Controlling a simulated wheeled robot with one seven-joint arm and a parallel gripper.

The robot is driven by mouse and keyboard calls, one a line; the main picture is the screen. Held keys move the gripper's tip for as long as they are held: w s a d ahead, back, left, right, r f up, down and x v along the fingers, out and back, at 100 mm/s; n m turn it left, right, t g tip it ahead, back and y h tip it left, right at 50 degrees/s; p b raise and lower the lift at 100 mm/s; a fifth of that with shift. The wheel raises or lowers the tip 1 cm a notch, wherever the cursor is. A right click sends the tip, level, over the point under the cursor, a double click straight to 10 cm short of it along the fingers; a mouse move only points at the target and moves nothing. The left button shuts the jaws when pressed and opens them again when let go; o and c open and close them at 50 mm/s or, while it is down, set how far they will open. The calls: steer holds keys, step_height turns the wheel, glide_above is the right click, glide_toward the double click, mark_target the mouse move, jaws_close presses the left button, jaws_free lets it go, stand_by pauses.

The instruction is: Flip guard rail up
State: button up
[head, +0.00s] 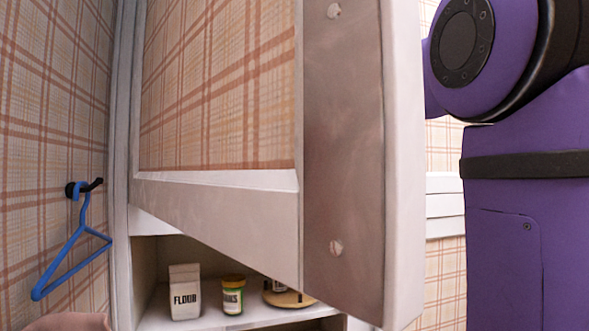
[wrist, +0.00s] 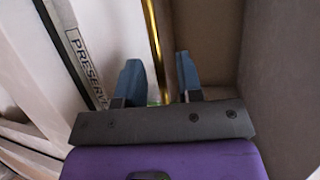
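A thin brass-coloured rail (wrist: 155,45) runs down the wrist view, and its lower end passes between my fingers. I take it to be the guard rail; its full length and mounts are not visible. My gripper (wrist: 158,65) has two blue fingers standing apart, one on each side of the rail. A gap shows between the rail and each finger, so it does not look gripped. The head view does not show my gripper or the rail.
A cabinet door (head: 345,160) stands open in the head view. The shelf (head: 250,316) below holds a flour box (head: 185,292), a jar (head: 233,296) and a round wooden piece (head: 285,297). A blue hanger (head: 70,245) hangs left. A brown-grey wall (wrist: 270,95) is close right of my gripper.

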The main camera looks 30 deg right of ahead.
steer(key=v, duration=1)
